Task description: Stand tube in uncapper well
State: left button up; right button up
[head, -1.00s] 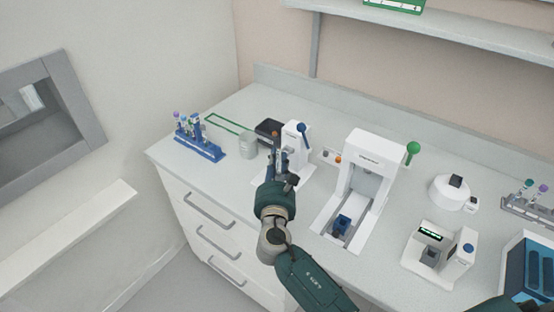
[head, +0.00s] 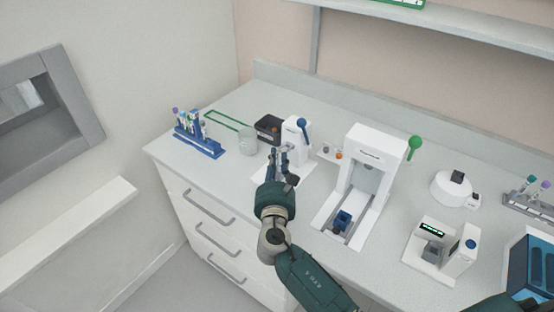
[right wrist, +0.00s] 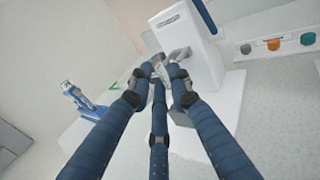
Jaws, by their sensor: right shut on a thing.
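The uncapper (head: 296,143) is a white device with a blue lever, left of the middle of the bench in the head view. Its white body also shows in the right wrist view (right wrist: 187,42). My right gripper (head: 280,156) is at the front of the uncapper. In the right wrist view its dark blue fingers (right wrist: 160,75) converge, shut on the tube, beside a grey bracket on the uncapper. The fingers hide most of the tube, and its cap and exact fit to the well cannot be told. My left gripper is not in view.
A blue rack (head: 200,144) with several tubes stands at the far left, near a grey beaker (head: 248,141). A black box (head: 267,128) is behind the gripper. A larger white press with a green knob (head: 366,158) stands to the right.

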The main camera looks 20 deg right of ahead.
jog(key=shift+f, duration=0.1)
jog(key=o, duration=0.9)
jog(key=shift+c, duration=0.2)
jog(key=shift+s, duration=0.1)
jog(key=v, duration=1.1)
jog(key=shift+s+a, duration=0.2)
jog(key=shift+s, duration=0.15)
